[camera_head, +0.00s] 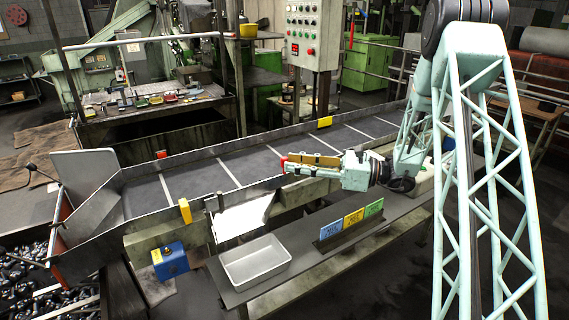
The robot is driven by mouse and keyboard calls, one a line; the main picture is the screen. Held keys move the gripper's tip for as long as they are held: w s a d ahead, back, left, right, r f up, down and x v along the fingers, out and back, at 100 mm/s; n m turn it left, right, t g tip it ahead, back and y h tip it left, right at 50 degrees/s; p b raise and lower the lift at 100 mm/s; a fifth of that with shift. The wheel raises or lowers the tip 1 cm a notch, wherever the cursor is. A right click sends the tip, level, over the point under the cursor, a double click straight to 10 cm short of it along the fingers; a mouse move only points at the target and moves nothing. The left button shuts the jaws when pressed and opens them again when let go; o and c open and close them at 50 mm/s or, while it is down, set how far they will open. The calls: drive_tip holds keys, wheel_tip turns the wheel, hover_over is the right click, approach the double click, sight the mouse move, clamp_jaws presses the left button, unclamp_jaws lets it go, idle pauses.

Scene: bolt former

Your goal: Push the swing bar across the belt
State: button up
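A yellow bar with a red end, which looks like the swing bar (314,158), lies along the near side of the belt (205,178). It runs roughly parallel to the near wall, not across the belt. My gripper (292,168) reaches in from the right, pointing left. Its tip is beside the bar in the picture; I cannot tell whether they touch. The fingers are small and partly merged with the bar, so their opening is unclear. The bar's right end and its pivot are hidden by my gripper and wrist.
A pale chute (243,217) slopes from the belt's near wall toward a white tray (256,262) on a bench. Blue, yellow and green cards (350,222) stand on the bench. A blue box (170,261) is at left. Loose bolts (30,260) fill the lower left.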

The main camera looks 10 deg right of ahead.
drive_tip(key=shift+x, duration=1.8)
drive_tip(key=shift+c, duration=0.2)
clamp_jaws()
